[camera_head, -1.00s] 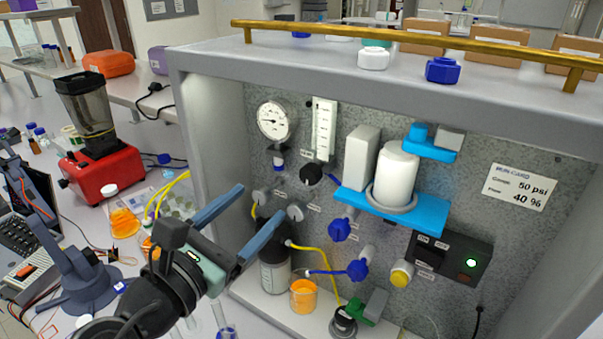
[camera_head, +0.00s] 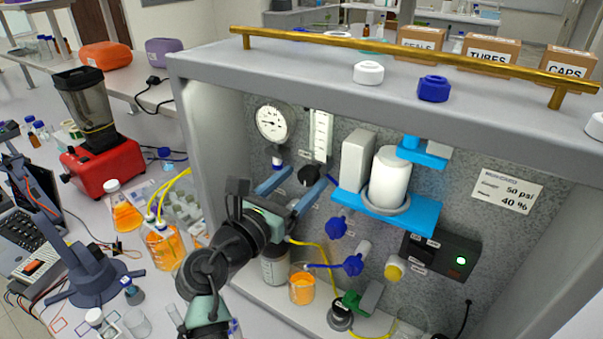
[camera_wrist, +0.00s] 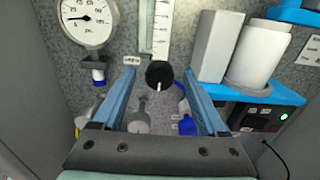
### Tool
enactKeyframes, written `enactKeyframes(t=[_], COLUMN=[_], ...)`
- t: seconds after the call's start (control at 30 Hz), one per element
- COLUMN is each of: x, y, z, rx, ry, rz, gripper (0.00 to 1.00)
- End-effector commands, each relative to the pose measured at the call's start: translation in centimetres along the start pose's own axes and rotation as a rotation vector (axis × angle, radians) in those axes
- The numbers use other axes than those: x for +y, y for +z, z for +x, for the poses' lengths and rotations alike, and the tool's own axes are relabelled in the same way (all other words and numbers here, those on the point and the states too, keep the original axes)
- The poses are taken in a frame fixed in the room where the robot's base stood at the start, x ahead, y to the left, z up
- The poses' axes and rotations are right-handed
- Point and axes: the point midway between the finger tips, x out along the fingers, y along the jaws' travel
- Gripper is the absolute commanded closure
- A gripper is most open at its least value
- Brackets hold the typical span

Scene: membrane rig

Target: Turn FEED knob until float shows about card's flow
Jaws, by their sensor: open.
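The black knob (camera_head: 308,175) sits on the grey panel just below the white flow tube (camera_head: 321,135). In the wrist view the knob (camera_wrist: 159,75) shows a white mark pointing down, under the scaled flow tube (camera_wrist: 157,28). A small label beside it is too small to read. The float cannot be made out. The run card (camera_head: 507,190) at the right reads 50 psi and 40 %. My gripper (camera_head: 306,180) is open, its blue fingers pointing at the panel.
A pressure gauge (camera_head: 272,122) is left of the tube. Blue valve handles (camera_head: 338,227), a white canister (camera_head: 390,178) on a blue bracket and a black switch box (camera_head: 440,254) are to the right. An orange beaker (camera_head: 302,288) stands below. The cabinet's side wall (camera_head: 208,160) bounds the left.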

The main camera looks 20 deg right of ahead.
Motion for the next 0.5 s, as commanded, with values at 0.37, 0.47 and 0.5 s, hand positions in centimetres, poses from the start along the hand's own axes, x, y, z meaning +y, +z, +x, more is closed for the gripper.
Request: enactKeyframes(t=[0.37, 0.47, 0.5], x=[-0.02, -0.02, -0.02], y=[-0.07, -0.06, -0.06], z=[0.84, 0.83, 0.82], rx=[0.001, 0.001, 0.001], ry=[0.000, 0.000, 0.000], rz=[0.001, 0.001, 0.001], gripper=[0.25, 0.37, 0.45])
